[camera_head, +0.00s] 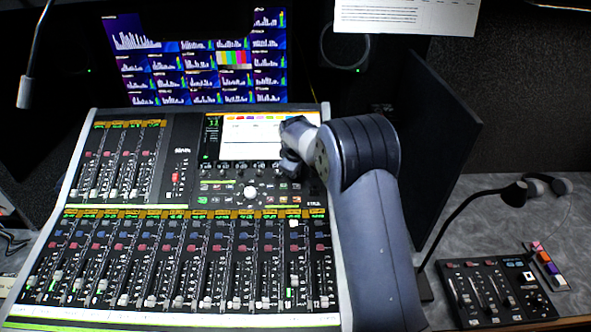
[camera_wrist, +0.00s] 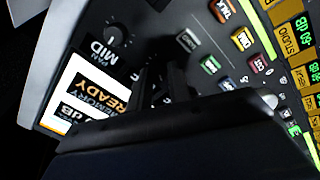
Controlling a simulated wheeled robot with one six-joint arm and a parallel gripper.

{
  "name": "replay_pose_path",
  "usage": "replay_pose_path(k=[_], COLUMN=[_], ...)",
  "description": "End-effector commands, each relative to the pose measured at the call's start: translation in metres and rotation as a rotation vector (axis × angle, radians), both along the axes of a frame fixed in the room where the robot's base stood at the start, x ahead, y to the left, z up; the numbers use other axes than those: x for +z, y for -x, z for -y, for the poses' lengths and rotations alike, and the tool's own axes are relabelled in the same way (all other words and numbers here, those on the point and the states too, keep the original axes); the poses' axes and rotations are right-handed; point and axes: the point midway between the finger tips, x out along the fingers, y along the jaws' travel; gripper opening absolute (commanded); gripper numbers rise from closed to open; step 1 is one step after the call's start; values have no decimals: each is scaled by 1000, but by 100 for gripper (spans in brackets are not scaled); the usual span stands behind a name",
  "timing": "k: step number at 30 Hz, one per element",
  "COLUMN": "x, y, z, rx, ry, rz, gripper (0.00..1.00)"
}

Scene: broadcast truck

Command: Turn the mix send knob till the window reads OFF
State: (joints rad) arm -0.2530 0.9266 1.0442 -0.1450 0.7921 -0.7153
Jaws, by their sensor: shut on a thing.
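My gripper (camera_head: 289,163) is down at the right part of the mixing console, beside the lower right of its bright screen. In the wrist view its dark fingers (camera_wrist: 165,85) are close together on the panel, shut on a knob that they and the gripper body hide. I cannot read that knob's label.
A small dark knob (camera_wrist: 113,36) marked MID is left of the fingers. Coloured buttons (camera_wrist: 241,39) are to the right. The console (camera_head: 180,215) holds many faders. A gooseneck lamp (camera_head: 470,200) and a small control box (camera_head: 492,290) stand on the right desk.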

Motion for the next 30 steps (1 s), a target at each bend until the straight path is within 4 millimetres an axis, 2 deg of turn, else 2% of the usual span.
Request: replay_pose_path(k=[7, 8, 15, 24, 30], x=[1, 1, 0, 2, 24], y=[0, 0, 0, 1, 10], z=[0, 0, 0, 0, -1], rx=[-1, -1, -1, -1, 0], ry=[-1, -1, -1, -1, -2], rz=[1, 1, 1, 1, 3], gripper=[0, 19, 39, 40, 40])
